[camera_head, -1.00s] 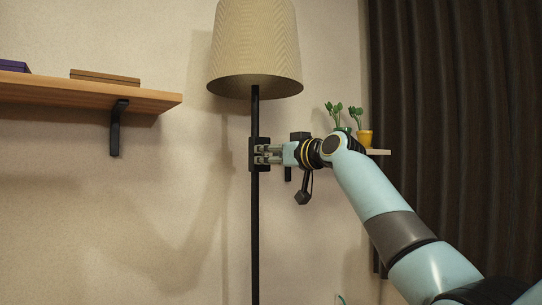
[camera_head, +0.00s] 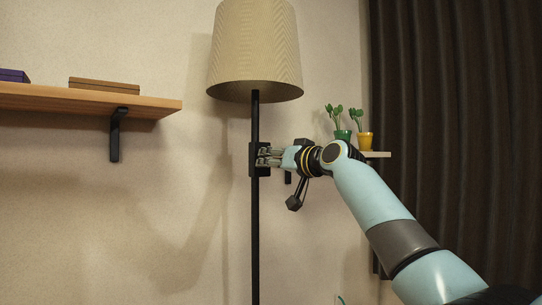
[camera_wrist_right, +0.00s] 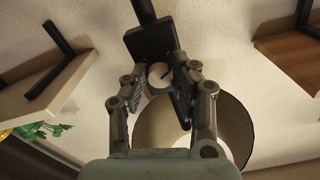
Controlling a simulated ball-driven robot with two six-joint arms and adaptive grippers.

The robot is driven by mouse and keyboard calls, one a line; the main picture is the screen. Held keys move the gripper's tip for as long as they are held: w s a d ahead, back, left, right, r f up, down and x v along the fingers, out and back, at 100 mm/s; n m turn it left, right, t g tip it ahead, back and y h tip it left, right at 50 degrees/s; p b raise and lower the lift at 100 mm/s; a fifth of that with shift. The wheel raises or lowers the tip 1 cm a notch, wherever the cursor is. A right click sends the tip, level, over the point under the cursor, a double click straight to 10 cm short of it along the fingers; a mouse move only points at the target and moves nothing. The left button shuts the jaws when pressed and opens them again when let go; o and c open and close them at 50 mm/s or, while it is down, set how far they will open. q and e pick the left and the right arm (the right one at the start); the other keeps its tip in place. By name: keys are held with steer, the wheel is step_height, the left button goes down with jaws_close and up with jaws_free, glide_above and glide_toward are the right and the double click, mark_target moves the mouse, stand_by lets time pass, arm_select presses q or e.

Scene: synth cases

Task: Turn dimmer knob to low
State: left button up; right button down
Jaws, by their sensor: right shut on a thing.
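A floor lamp with a beige shade (camera_head: 255,55) stands on a black pole (camera_head: 255,240). A black box (camera_head: 254,160) is fixed to the pole below the shade; it also shows in the right wrist view (camera_wrist_right: 152,38). On it sits a round pale dimmer knob (camera_wrist_right: 160,77) with a dark pointer line. My right gripper (camera_head: 264,157) is at the box. In the right wrist view its two fingers (camera_wrist_right: 162,82) are closed on opposite sides of the knob. In the head view the knob is hidden by the fingers. My left gripper is not in view.
A wooden shelf (camera_head: 60,98) with a brown box (camera_head: 104,83) and a purple box (camera_head: 13,75) is at the left. Two potted plants, green (camera_head: 342,135) and yellow (camera_head: 365,141), stand on a small shelf (camera_head: 376,154) behind my arm. A dark curtain (camera_head: 455,130) hangs at the right.

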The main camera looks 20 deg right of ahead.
steer(key=shift+r+m+p, duration=0.1)
steer(key=shift+m+p, duration=5.15)
steer(key=shift+m, duration=2.05)
steer(key=c, duration=1.1)
jaws_free()
steer(key=shift+o, duration=0.2)
steer(key=v, duration=1.2)
